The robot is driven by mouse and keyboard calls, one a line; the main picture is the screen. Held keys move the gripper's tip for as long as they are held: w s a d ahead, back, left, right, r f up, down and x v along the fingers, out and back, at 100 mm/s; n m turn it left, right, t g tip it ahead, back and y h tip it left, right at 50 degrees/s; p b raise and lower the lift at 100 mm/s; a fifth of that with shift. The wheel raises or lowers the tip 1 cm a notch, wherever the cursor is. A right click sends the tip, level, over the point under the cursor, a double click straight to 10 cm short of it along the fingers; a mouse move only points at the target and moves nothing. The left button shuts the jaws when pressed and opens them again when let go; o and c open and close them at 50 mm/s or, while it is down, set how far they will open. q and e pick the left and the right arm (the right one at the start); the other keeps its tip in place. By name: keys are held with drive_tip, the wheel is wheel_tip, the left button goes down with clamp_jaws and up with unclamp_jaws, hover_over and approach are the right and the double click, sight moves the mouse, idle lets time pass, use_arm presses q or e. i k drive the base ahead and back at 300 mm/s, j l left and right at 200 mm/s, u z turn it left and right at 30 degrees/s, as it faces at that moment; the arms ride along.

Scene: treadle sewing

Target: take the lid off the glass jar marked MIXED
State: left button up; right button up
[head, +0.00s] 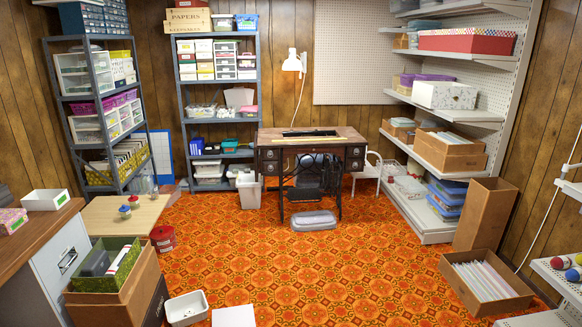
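No jar with a readable MIXED label shows in the head view. Two small items, one with a red top (134,200) and one with a blue and red top (124,210), stand close together on a low light-wood table (101,217) at the left. They are too small to tell whether they are glass jars, or to read any marking. Neither of my grippers is in view.
An open carton (140,291) of files stands in front of the low table, with a red tin (163,238) beside it. A sewing table (266,142) stands at the back. An open carton (515,300) lies at right. The patterned floor (300,270) between is mostly clear.

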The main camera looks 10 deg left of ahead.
sight(125, 209)
drive_tip(key=i+l+z, duration=0.15)
drive_tip(key=i+z, duration=0.15)
drive_tip(key=i, duration=0.7)
drive_tip(key=i+z, duration=0.25)
drive_tip(key=i, duration=0.75)
drive_tip(key=i+j+u, duration=0.15)
drive_tip(key=i+u, duration=0.2)
drive_tip(key=i, duration=0.25)
drive_tip(key=i+u, duration=0.35)
drive_tip(key=i, duration=0.25)
drive_tip(key=i+l+u, duration=0.35)
drive_tip(key=i, duration=0.25)
drive_tip(key=i+j+u, duration=0.15)
drive_tip(key=i+u, duration=0.65)
drive_tip(key=i+l+u, duration=0.1)
drive_tip(key=i+u, duration=0.3)
drive_tip(key=i, duration=0.15)
drive_tip(key=i+l+u, duration=0.25)
drive_tip(key=i+u, duration=0.15)
